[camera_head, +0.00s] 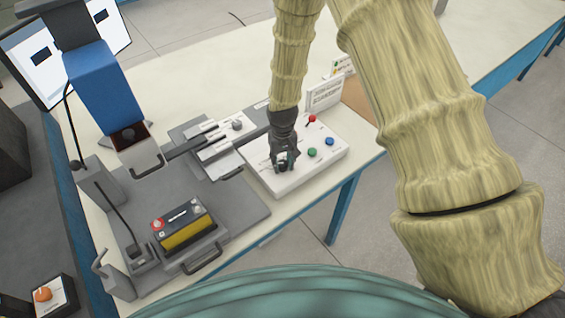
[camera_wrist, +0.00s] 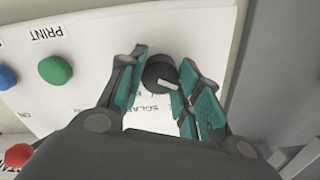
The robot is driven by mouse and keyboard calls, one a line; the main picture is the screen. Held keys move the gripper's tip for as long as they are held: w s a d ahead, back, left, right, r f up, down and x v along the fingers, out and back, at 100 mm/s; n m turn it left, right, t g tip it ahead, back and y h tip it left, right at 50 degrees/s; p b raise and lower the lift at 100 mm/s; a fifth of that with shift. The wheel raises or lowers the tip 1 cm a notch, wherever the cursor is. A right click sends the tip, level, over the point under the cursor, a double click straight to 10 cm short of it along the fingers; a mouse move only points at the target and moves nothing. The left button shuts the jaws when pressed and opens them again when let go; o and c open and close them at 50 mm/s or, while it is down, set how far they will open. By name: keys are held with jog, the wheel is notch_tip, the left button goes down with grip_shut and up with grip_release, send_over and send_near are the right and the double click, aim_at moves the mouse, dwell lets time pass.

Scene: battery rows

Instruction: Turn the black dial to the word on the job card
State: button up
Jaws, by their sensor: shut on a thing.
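The black dial (camera_wrist: 156,70) sits on the white control panel (camera_wrist: 105,32), with a pale pointer line aimed to the lower right in the wrist view. My gripper (camera_wrist: 163,66) has its teal-padded fingers on either side of the dial and is shut on it. In the head view my gripper (camera_head: 283,163) is on the panel (camera_head: 265,182) and mostly hides the dial. Small words are printed around the dial; one appears to read SOLAR, others are covered by the fingers. White printed cards (camera_head: 324,94) stand behind the panel; their words are too small to read.
The panel has a green button (camera_wrist: 55,70) labelled PRINT, a blue button (camera_wrist: 6,77) and a red control (camera_wrist: 17,156). A battery (camera_head: 183,226) sits in a grey fixture on the left. A blue column tester (camera_head: 105,90) stands beyond it.

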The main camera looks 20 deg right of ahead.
aim_at(283, 163)
jog(key=o, duration=1)
jog(key=shift+o, duration=0.2)
notch_tip(283, 163, up, 12)
jog(key=shift+f, duration=0.1)
dwell(0.5)
